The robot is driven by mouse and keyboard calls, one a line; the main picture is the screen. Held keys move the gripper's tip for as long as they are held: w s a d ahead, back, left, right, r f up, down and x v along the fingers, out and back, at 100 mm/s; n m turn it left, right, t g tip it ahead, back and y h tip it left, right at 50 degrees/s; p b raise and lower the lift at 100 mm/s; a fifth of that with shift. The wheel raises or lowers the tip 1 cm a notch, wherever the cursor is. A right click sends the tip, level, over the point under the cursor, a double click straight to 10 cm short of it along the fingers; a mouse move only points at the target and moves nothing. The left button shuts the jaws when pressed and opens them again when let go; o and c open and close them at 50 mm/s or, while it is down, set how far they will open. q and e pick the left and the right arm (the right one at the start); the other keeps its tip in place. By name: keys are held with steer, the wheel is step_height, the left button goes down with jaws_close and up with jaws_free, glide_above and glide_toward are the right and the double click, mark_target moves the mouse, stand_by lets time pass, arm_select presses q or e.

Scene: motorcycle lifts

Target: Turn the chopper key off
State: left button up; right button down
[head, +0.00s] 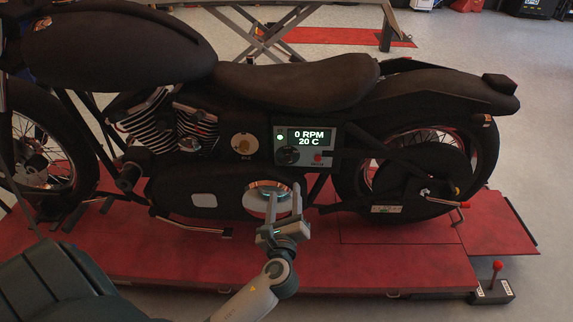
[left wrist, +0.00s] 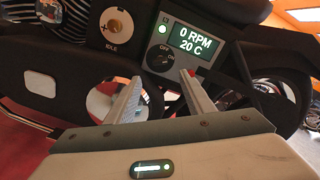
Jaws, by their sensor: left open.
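The black chopper (head: 300,85) stands side-on on a red lift. Its grey panel (head: 280,156) has a lit screen (head: 305,139) reading "0 RPM 20 C" and a lit green lamp (head: 280,137). Below the screen is the round black key switch (head: 288,156); in the left wrist view the key switch (left wrist: 160,58) has OFF and ON marks. I cannot tell which mark it points to. My left gripper (head: 282,205) is open and empty, below the panel. In the left wrist view its fingers (left wrist: 160,82) are spread just below the switch, apart from it. My right gripper is not in view.
A brass idle knob (head: 244,143) sits left of the panel and a red button (head: 317,158) right of the key switch. A round chrome cover (head: 267,192) is behind my left fingers. The red lift platform (head: 400,262) lies below. Another lift (head: 265,35) stands behind.

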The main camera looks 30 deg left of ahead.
mark_target(287, 163)
arm_select(q)
steer(key=x, duration=1.4)
steer(key=shift+b, duration=0.4)
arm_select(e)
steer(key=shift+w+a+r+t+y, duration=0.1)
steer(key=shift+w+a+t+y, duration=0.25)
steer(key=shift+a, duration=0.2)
arm_select(q)
steer(key=c, duration=1)
steer(key=shift+c, duration=0.2)
